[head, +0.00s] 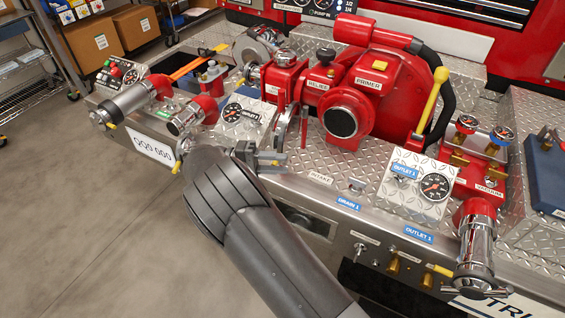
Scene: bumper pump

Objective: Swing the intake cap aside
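My gripper (264,158) is at the front edge of the deck, below and left of this piece. Its fingers are small and partly hidden by my wrist, so I cannot tell their opening or whether they touch the piece.
A gauge panel (243,117) stands close behind my gripper. A yellow lever (432,100) rises right of the intake. Chrome outlets stand at the left (185,120) and at the far right (477,245). Open floor (90,220) lies at the left.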

